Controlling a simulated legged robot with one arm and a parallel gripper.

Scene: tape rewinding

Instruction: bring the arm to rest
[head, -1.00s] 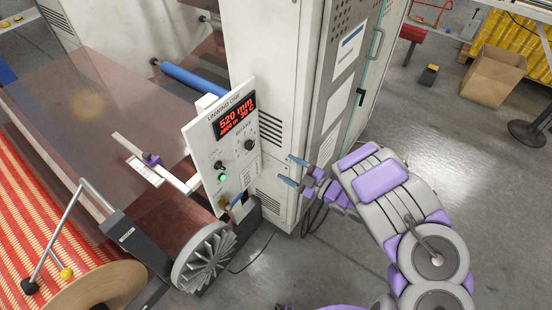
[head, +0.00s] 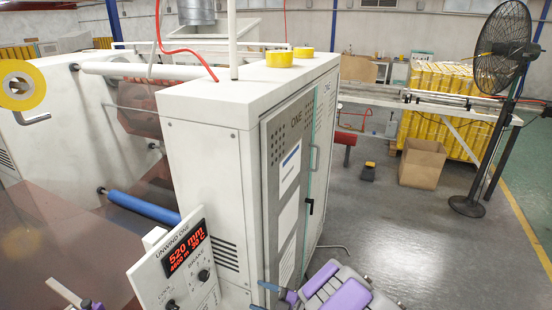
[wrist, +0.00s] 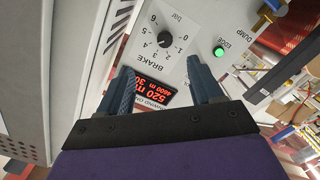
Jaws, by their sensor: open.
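My gripper (head: 266,296) shows at the bottom edge of the head view, in front of the white cabinet's lower part. Only its blue fingertips and purple-and-grey arm links show there; the rest is cut off. In the wrist view my gripper (wrist: 163,92) is open, with two blue fingers spread apart and nothing between them. The "UNWIND ONE" control panel (head: 184,262), with a red display, stands left of my gripper. In the wrist view this panel (wrist: 190,50) appears upside down beyond the fingers, with a black brake knob and a lit green button.
The tall white cabinet (head: 215,165) stands close behind the gripper. A blue roller (head: 143,206) lies left of it. A black fan (head: 490,110), a cardboard box (head: 422,163) and yellow stacks (head: 440,100) are farther right.

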